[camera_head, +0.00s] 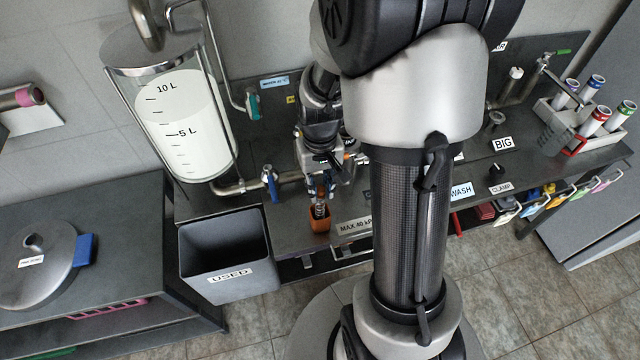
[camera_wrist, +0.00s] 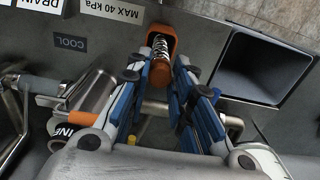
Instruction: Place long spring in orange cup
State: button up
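The orange cup (camera_head: 319,224) stands on the dark bench near its front edge; it also shows at the top of the wrist view (camera_wrist: 168,31). The long spring (camera_wrist: 159,49) is a metal coil with a copper-brown end (camera_wrist: 159,74) toward the wrist camera. Its far end sits inside the cup, and it rises out of the cup in the head view (camera_head: 320,208). My gripper (camera_wrist: 163,62) is above the cup, with blue-padded fingers on either side of the spring. Gaps show between the fingers and the spring, so it looks open. The cup's bottom is hidden.
The grey USED bin (camera_head: 228,262) stands left of the cup, its open mouth also in the wrist view (camera_wrist: 262,62). A blue-handled valve (camera_head: 270,183) and pipe are behind. A rack of tubes (camera_head: 590,115) is at the far right.

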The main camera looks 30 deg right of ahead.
jog(key=o, duration=0.3)
notch_tip(320, 180, up, 13)
jog(key=p, duration=0.4)
jog(key=s+a+r+n+t, duration=0.1)
jog(key=s+a+r, duration=0.2)
jog(key=s, duration=0.1)
jog(key=s+a+r+n+t, duration=0.1)
jog(key=s+a+r+t, duration=0.1)
jog(key=s+a+r, duration=0.2)
jog(key=s+a+r+n+t, duration=0.1)
jog(key=s+a+r, duration=0.2)
jog(key=s+r, duration=0.1)
jog(key=shift+s+a+r+t, duration=0.2)
jog(key=shift+s+a+t, duration=0.15)
jog(key=shift+s, duration=0.4)
jog(key=shift+c, duration=0.5)
